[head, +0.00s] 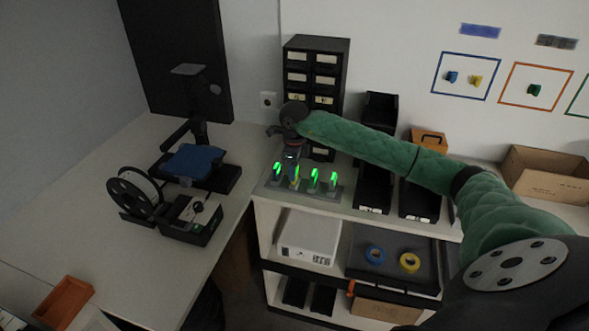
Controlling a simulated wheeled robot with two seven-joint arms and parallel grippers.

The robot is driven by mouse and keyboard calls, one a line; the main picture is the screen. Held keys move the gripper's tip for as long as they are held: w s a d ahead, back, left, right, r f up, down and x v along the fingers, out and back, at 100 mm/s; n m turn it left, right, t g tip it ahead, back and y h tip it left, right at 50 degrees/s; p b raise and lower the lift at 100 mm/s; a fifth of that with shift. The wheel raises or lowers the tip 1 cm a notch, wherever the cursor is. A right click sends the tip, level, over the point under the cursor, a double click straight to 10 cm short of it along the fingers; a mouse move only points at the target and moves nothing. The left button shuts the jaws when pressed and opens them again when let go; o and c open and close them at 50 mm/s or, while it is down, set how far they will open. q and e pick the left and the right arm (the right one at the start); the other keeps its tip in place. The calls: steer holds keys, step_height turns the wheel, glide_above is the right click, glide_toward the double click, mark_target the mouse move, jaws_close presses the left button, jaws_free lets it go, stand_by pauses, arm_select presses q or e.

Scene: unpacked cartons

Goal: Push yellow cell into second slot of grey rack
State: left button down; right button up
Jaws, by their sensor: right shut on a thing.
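The grey rack (313,193) sits near the left end of the white counter. Several slots stand in a row on it, each marked by a bright green light. A small yellow cell (297,184) shows at the second slot from the left, below my right gripper (292,168). My right gripper points down over the rack's left half and is shut on the yellow cell. The gripper partly hides the cell's top, and I cannot tell how deep it sits in the slot. My left gripper is not in view.
A black drawer cabinet (300,55) stands behind the rack. Black bins (373,190) stand to its right, with an orange case (429,139) and an open carton (550,175) beyond. A 3D printer (200,165) and a filament spool (136,194) are on the left table.

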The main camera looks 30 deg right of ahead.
steer(key=shift+f+b, duration=0.4)
steer(key=shift+f, duration=0.05)
stand_by(0.4)
steer(key=o, duration=1.3)
